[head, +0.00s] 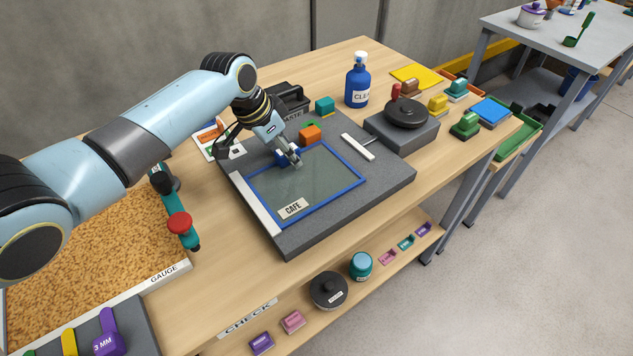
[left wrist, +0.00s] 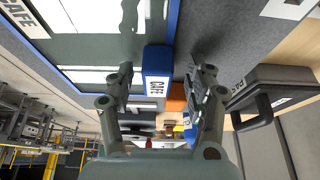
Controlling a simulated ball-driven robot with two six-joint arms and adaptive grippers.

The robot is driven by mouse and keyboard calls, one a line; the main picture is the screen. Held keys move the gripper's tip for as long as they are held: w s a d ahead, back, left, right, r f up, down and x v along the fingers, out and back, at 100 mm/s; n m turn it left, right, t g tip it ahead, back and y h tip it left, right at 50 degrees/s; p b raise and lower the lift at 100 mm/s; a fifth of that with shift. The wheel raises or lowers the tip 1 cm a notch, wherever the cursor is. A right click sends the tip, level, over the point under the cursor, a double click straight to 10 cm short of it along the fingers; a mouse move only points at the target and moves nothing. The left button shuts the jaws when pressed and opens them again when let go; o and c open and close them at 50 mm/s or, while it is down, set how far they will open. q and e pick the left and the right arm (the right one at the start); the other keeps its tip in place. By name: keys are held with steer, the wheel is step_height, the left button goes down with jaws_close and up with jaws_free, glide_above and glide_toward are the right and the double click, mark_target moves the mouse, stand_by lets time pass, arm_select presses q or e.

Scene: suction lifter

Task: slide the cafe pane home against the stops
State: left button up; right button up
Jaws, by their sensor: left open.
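The cafe pane (head: 325,180) is a glass sheet with a blue border and a white CAFE label, lying flat on a dark grey slab (head: 390,180). A white strip (head: 256,204) runs close along its left edge; I cannot tell if they touch. A white bar (head: 358,147) lies past the far right edge, apart from it. My left gripper (head: 290,158) is low at the pane's far left part. In the left wrist view its open fingers stand either side of a blue block (left wrist: 157,70) at the pane's border. My right gripper is not in view.
An orange block (head: 310,132) sits at the pane's far edge. A black waste caddy (head: 288,98), a teal block (head: 325,105) and a blue bottle (head: 357,82) stand behind. A dark round device (head: 405,115) stands right. A granule tray (head: 100,235) lies left.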

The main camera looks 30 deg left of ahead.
arm_select(q)
steer(key=v, duration=1.2)
steer(key=shift+s+f, duration=0.1)
steer(key=shift+f, duration=0.05)
